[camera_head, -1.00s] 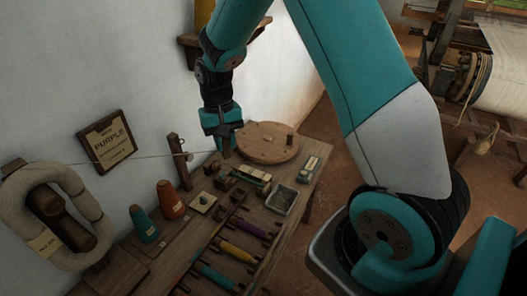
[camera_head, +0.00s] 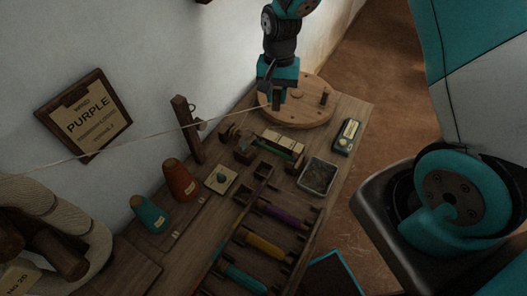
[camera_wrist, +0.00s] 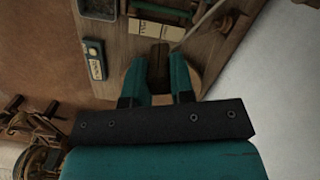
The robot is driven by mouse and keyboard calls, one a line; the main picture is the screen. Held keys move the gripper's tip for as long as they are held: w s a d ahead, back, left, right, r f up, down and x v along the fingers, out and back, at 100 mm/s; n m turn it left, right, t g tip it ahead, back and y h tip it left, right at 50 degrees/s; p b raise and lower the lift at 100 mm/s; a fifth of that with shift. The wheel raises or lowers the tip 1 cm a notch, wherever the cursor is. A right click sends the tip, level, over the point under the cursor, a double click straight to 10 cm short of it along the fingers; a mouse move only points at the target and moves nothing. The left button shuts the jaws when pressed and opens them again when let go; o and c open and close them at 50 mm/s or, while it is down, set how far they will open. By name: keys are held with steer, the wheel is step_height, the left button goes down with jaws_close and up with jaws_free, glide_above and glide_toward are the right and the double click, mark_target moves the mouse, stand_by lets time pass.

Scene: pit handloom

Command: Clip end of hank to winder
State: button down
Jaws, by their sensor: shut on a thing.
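The hank (camera_head: 60,215) is a thick cream coil around a dark wooden holder at the lower left. Its pale yarn (camera_head: 140,137) runs right, past an upright wooden post (camera_head: 187,130), to my gripper (camera_head: 277,101). My gripper is shut on a small dark brown piece, which shows between the teal fingers in the wrist view (camera_wrist: 160,62). The gripper is over the left part of a round wooden disc (camera_head: 300,112) with an upright peg, probably the winder. Whether the brown piece touches the disc, I cannot tell.
A PURPLE sign (camera_head: 85,115) hangs on the wall. Orange (camera_head: 179,181) and teal (camera_head: 150,216) cones, a grey tray (camera_head: 318,176), a small labelled device (camera_head: 346,135) and a rack of coloured bobbins (camera_head: 265,247) crowd the table.

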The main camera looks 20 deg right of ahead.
steer(key=s+a+f+m+b, duration=0.1)
steer(key=f+b, duration=0.2)
steer(key=f, duration=0.3)
steer(key=s+a+f+m+b, duration=0.1)
steer(key=a+f+b, duration=0.1)
steer(key=f+b, duration=0.2)
steer(key=s+a+f+m+b, duration=0.2)
steer(key=f+b, duration=0.2)
steer(key=f, duration=0.5)
steer(key=shift+a+f+y, duration=0.1)
steer(key=shift+a+y, duration=0.05)
steer(key=shift+y, duration=0.15)
steer(key=shift+f+b, duration=0.9)
steer(key=shift+f, duration=0.75)
steer(key=c, duration=0.6)
jaws_free()
